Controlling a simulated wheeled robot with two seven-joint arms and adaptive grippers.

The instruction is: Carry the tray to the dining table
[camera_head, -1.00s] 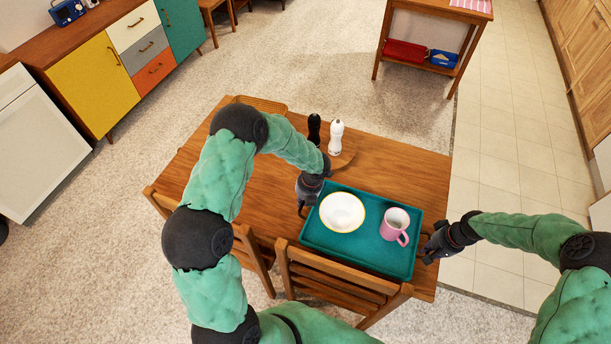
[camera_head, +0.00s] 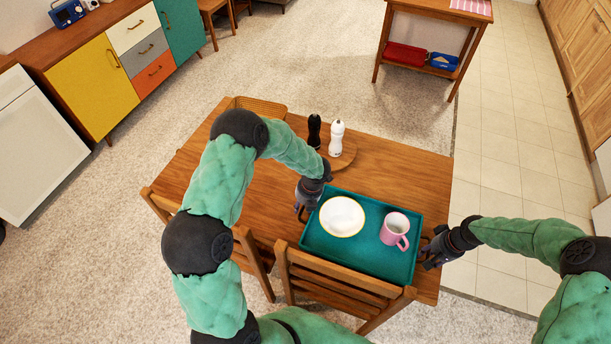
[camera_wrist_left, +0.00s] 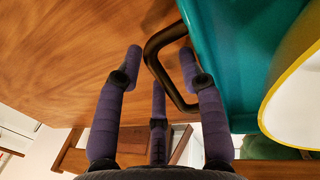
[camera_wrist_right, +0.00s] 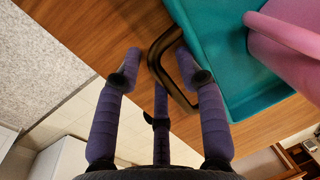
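The teal tray (camera_head: 358,260) rests on the wooden dining table (camera_head: 405,175), near its front right part. A white bowl with a yellow rim (camera_head: 342,216) and a pink mug (camera_head: 394,229) stand on it. My left gripper (camera_head: 303,208) is at the tray's left side; in the left wrist view its fingers (camera_wrist_left: 160,65) are open, apart on either side of a dark handle (camera_wrist_left: 160,40). My right gripper (camera_head: 428,254) is at the tray's right side; in the right wrist view its fingers (camera_wrist_right: 158,65) are open around the other dark handle (camera_wrist_right: 158,50).
A black mill (camera_head: 314,131) and a white mill (camera_head: 335,138) stand on a round board behind the tray. Chairs (camera_head: 335,283) are tucked at the table's front. A side table (camera_head: 430,12) stands behind, and a colourful sideboard (camera_head: 100,75) at the left.

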